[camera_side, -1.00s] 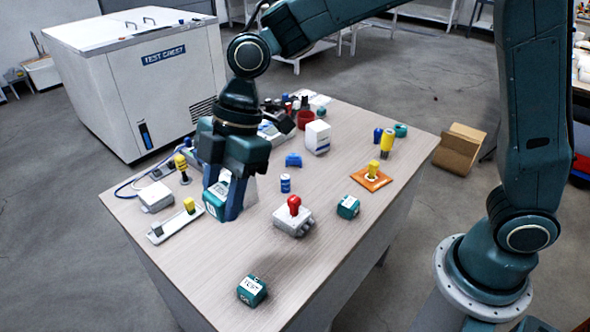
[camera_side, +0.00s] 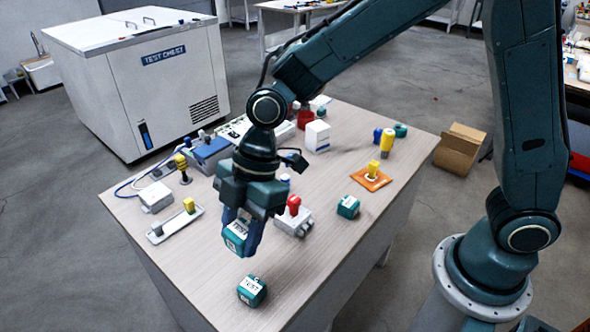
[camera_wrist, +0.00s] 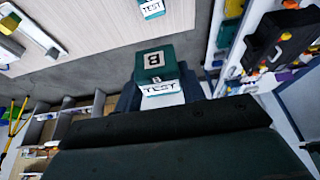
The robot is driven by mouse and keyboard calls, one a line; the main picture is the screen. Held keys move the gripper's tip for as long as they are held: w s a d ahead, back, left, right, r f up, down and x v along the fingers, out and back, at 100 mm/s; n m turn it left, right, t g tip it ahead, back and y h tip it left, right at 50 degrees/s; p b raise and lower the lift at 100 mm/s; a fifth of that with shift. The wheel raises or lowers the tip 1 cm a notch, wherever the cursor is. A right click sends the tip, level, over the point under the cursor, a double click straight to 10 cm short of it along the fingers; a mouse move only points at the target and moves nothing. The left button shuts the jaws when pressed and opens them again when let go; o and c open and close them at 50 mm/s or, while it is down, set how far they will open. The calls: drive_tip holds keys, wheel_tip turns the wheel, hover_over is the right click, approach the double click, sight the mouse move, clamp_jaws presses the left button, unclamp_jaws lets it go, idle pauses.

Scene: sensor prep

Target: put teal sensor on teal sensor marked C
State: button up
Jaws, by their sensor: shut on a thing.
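My gripper (camera_side: 242,230) is shut on a teal sensor (camera_side: 235,238) and holds it above the table's front part. In the wrist view the held sensor (camera_wrist: 158,60) shows a letter B and a white TEST label. A second teal sensor (camera_side: 251,291) with a TEST label stands on the table near its front corner, below the held one and apart from it. It shows partly at the top edge of the wrist view (camera_wrist: 151,9). A third teal sensor (camera_side: 348,207) stands near the right edge, and another teal piece (camera_side: 400,130) is at the far corner. I cannot read a C on any.
A grey box with a red knob (camera_side: 293,216) stands just right of my gripper. A white tray with a yellow knob (camera_side: 177,223) lies to the left. An orange plate with a yellow knob (camera_side: 372,179) lies right. The tabletop (camera_side: 305,277) around the front sensor is clear.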

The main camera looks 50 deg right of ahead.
hover_over(246, 291)
drive_tip(key=d, duration=0.1)
drive_tip(key=f, duration=0.9)
drive_tip(key=shift+d, duration=0.2)
drive_tip(key=shift+f, duration=1.9)
drive_tip(key=shift+f, duration=0.15)
drive_tip(key=o, duration=1.1)
drive_tip(key=shift+c, duration=0.2)
drive_tip(key=shift+r, duration=0.2)
drive_tip(key=v, duration=1.2)
